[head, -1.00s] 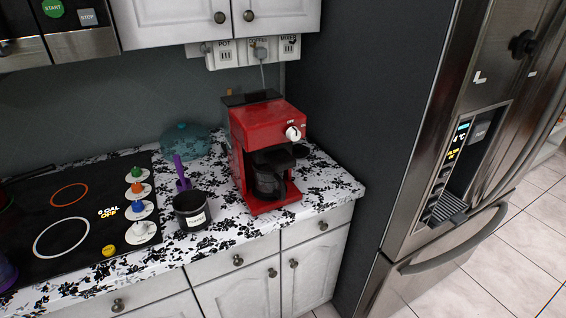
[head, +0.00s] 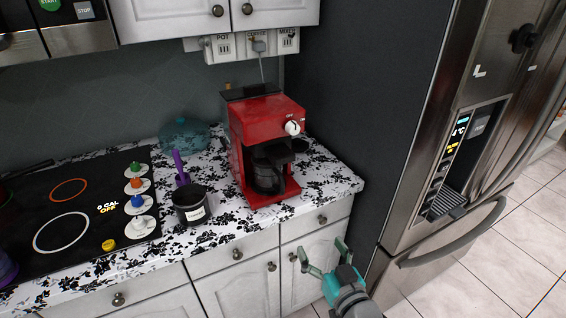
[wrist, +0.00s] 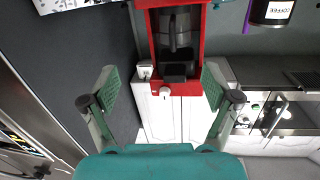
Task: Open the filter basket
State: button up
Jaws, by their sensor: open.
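The red coffee maker (head: 265,120) stands on the counter, with a white knob (head: 293,127) on its front. Its dark filter basket (head: 278,153) sits below the knob and above the glass carafe (head: 268,178); it appears closed. The wrist view, turned upside down, shows the coffee maker (wrist: 208,45), the basket (wrist: 178,72) and the knob (wrist: 165,92) between the fingers. My gripper (head: 322,258) is open and empty, in front of the lower cabinet, below and apart from the coffee maker. It also shows in the wrist view (wrist: 160,87).
A black coffee canister (head: 192,207) with a purple scoop (head: 180,167) is left of the coffee maker. A blue glass pot (head: 185,136) stands behind it. The stove (head: 75,215) is further left. The fridge (head: 450,150) stands right. The counter's right corner is clear.

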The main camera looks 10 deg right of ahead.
aim_at(286, 160)
jog(key=w+a+r+n+y, duration=0.2)
jog(key=w+a+r+y, duration=0.1)
jog(key=w+r, duration=0.8)
jog(key=x, duration=0.3)
jog(key=r+x, duration=0.1)
jog(key=x, duration=0.4)
jog(key=shift+w+r, duration=0.35)
jog(key=shift+r, duration=0.05)
grip_shut()
jog(key=v, duration=1.1)
jog(key=shift+a, duration=0.2)
jog(key=shift+s, duration=0.1)
grip_release()
